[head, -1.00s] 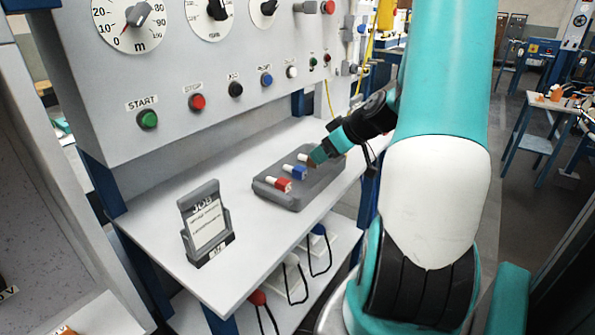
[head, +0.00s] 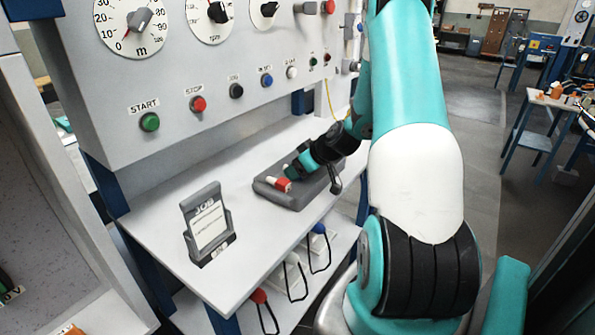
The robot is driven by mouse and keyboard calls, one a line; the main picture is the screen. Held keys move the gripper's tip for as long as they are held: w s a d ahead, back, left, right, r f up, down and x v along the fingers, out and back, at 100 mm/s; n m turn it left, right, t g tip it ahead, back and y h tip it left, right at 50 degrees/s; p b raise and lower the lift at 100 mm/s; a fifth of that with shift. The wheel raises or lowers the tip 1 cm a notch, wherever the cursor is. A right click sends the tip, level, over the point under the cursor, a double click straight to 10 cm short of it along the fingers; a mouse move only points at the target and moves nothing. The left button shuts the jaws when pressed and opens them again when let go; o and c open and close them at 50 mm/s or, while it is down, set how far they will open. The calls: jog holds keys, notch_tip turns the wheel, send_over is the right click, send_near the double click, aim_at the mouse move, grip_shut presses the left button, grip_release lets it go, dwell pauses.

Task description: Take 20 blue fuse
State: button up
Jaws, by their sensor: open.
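A dark grey tray (head: 290,202) lies on the white shelf of the panel. A red and white fuse (head: 281,184) shows at its left end. My gripper (head: 298,172) is low over the tray, just right of the red fuse. It is open, though its fingers are small and partly hidden by my wrist. The blue fuse and a third, pale-ended fuse are hidden behind my gripper and wrist. I cannot tell whether the fingers are around the blue fuse or touch it.
A job card in a grey stand (head: 208,225) is left of the tray. The panel's row of buttons, with a green START button (head: 149,122), is above the shelf (head: 160,215). Red, white and blue-headed tools with black loops hang below. The shelf between card and tray is clear.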

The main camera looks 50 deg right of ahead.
jog(key=c, duration=1)
notch_tip(320, 180, up, 20)
